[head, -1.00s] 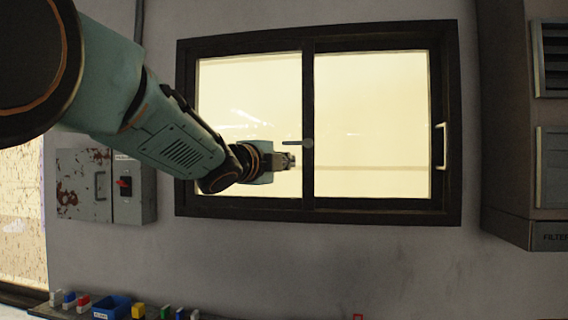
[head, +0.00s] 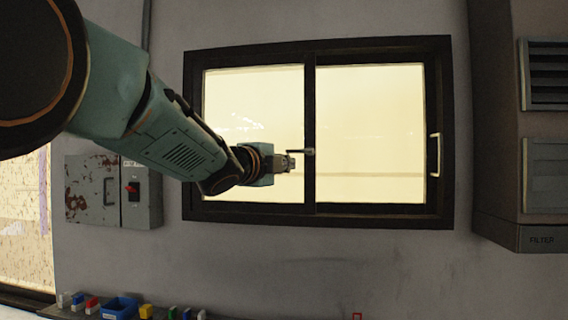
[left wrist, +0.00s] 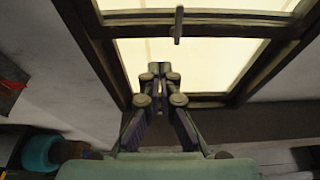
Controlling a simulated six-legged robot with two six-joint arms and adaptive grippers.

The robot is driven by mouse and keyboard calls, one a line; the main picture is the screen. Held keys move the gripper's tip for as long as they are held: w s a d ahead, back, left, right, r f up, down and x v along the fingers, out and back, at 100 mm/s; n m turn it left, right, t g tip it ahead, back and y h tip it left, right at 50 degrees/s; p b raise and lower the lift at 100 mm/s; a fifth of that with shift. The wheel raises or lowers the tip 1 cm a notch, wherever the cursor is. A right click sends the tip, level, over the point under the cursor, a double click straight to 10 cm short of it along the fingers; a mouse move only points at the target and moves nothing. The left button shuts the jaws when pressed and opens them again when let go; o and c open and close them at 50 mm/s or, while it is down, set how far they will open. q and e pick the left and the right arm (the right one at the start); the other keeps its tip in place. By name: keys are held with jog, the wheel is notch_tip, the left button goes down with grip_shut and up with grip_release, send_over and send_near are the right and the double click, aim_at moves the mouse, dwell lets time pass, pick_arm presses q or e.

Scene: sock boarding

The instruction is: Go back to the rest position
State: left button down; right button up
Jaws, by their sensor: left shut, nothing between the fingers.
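My left gripper (head: 291,163) is shut and empty in the head view, in front of the window's left pane. Its tips are just left of and a little below the window's centre latch (head: 307,151). In the left wrist view the closed fingers (left wrist: 160,72) point toward the lit window, and the latch (left wrist: 178,26) stands apart beyond them. The dark-framed sliding window (head: 311,130) appears closed, with a pale handle (head: 435,155) on its right side. My right gripper is in neither view.
A grey electrical box (head: 110,192) with a red switch hangs left of the window. A vented cabinet (head: 540,130) stands at the right. A blue bin (head: 119,308) and several small coloured items line a shelf below.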

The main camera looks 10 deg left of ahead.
pick_arm(q)
jog(key=s+a+f+n+g+y+b, duration=0.15)
jog(key=f+n, duration=0.45)
jog(key=f, duration=0.7)
jog(key=s+a+f+n+g+y+b, duration=0.1)
jog(key=a+f+n+b, duration=0.3)
jog(key=f, duration=1)
jog(key=s+a+f+n+g+y+b, duration=0.1)
jog(key=s+f+n+g, duration=0.2)
jog(key=f, duration=0.7)
jog(key=s+a+f+n+y+b, duration=0.15)
jog(key=s+f, duration=0.35)
jog(key=f, duration=0.5)
jog(key=s+a+f+n+g+b, duration=0.2)
jog(key=s+f+n, duration=0.25)
jog(key=f, duration=0.45)
jog(key=s+a+f+n+g+y+b, duration=0.1)
jog(key=s+f+g+b, duration=0.8)
jog(key=s+f, duration=2.4)
jog(key=s+a+n+b, duration=0.2)
jog(key=s+b, duration=0.1)
jog(key=s, duration=0.1)
jog(key=shift+s+a+f+n+y, duration=0.3)
jog(key=shift+s+a+f+y, duration=0.05)
jog(key=shift+s+f+y, duration=0.05)
